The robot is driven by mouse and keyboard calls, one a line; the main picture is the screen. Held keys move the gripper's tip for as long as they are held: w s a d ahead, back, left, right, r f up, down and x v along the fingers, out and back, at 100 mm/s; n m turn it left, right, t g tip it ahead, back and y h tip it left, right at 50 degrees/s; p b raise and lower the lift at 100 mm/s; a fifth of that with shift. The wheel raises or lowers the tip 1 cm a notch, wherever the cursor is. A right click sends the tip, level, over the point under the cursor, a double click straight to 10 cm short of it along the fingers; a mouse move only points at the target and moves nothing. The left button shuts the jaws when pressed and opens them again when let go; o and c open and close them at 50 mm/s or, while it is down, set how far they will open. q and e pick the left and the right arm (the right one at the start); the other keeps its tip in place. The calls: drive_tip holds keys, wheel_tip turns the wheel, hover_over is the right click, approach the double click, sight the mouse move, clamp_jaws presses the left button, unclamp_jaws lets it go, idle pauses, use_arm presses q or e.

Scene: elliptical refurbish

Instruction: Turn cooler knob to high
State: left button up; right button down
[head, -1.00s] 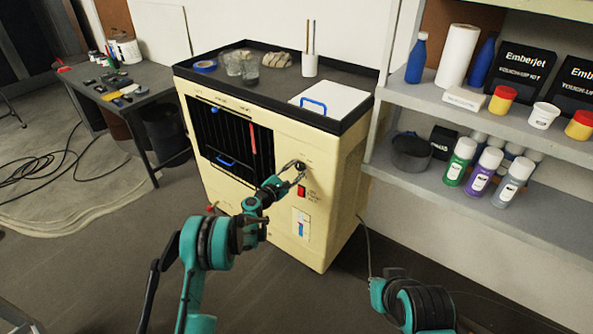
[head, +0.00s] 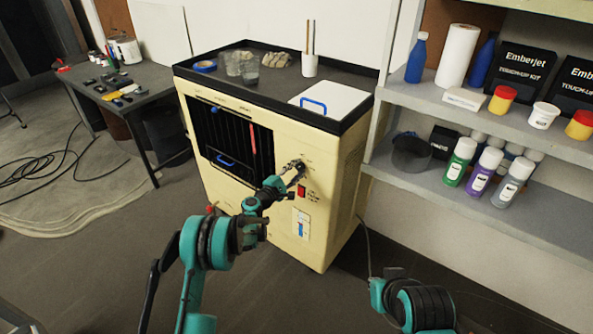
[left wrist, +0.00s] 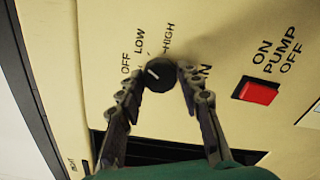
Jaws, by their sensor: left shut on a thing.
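The cooler (head: 337,190) is a cream cabinet with a black top and a dark front grille. Its black knob (left wrist: 158,77) has a white pointer line, with the labels OFF, LOW and HIGH around it. In the left wrist view the line points to the upper left, toward the OFF side. My left gripper (head: 297,167) is at the knob, its fingers shut on the knob from both sides in the left wrist view (left wrist: 160,76). In the head view the fingers mostly hide the knob. My right gripper is out of view; only part of that arm shows.
A red pump switch (left wrist: 261,90) sits beside the knob; in the head view it is just below the gripper (head: 302,191). A shelf (head: 480,115) with bottles and cans stands at the right. A grey table (head: 140,78) with small items is at the left.

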use_arm(q)
drive_tip(key=m, duration=0.6)
drive_tip(key=shift+f+m, duration=0.1)
drive_tip(key=shift+m, duration=0.2)
drive_tip(key=m, duration=0.5)
idle(0.4)
drive_tip(key=o, duration=1.2)
drive_tip(key=shift+c, duration=0.2)
drive_tip(key=v, duration=1.2)
